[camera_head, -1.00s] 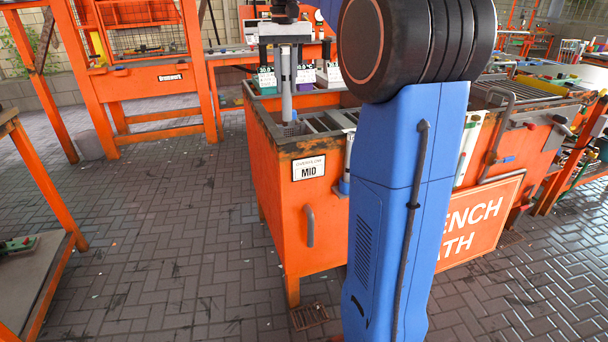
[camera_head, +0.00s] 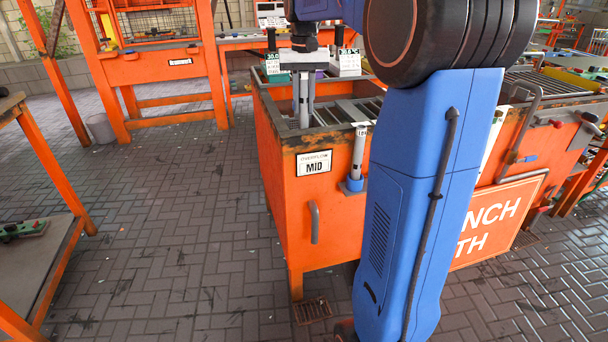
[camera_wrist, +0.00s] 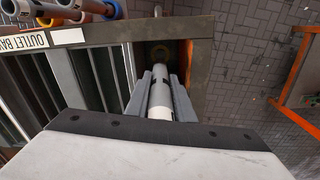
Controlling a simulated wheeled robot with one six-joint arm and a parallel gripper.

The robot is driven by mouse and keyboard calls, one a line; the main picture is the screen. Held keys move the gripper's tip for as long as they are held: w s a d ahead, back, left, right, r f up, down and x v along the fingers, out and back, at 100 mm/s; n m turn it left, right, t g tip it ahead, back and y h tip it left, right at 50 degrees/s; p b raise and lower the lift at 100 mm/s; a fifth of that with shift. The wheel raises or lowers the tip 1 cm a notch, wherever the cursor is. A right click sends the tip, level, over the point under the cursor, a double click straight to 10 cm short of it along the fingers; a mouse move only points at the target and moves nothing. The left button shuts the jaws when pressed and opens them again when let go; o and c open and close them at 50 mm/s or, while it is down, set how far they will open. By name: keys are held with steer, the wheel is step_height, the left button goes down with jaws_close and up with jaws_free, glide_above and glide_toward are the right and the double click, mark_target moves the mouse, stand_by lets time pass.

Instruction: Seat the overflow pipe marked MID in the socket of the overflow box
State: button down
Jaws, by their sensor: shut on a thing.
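My gripper (camera_head: 304,72) is shut on a grey overflow pipe (camera_head: 304,112) and holds it roughly upright over the near left corner of the orange tank. In the wrist view the pipe (camera_wrist: 161,94) lies between the two grey fingers (camera_wrist: 160,92) and has a dark band. Its far end points to a dark round socket (camera_wrist: 160,51) in the corner compartment, the overflow box (camera_wrist: 187,60). I cannot tell whether the end touches the socket. The tank front bears a label OVERFLOW MID (camera_head: 314,163). No marking on the pipe is legible.
Another grey pipe (camera_head: 358,153) with a tag stands in a blue holder on the tank's front. Grey slats (camera_wrist: 95,75) fill the tank beside the overflow box.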

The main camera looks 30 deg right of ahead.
step_height(320, 180, down, 13)
steer(key=shift+f, duration=0.15)
stand_by(0.5)
steer(key=shift+f, duration=0.1)
steer(key=c, duration=1.5)
jaws_free()
steer(key=shift+c, duration=0.2)
step_height(320, 180, up, 12)
steer(key=shift+r, duration=0.15)
steer(key=shift+a, duration=0.1)
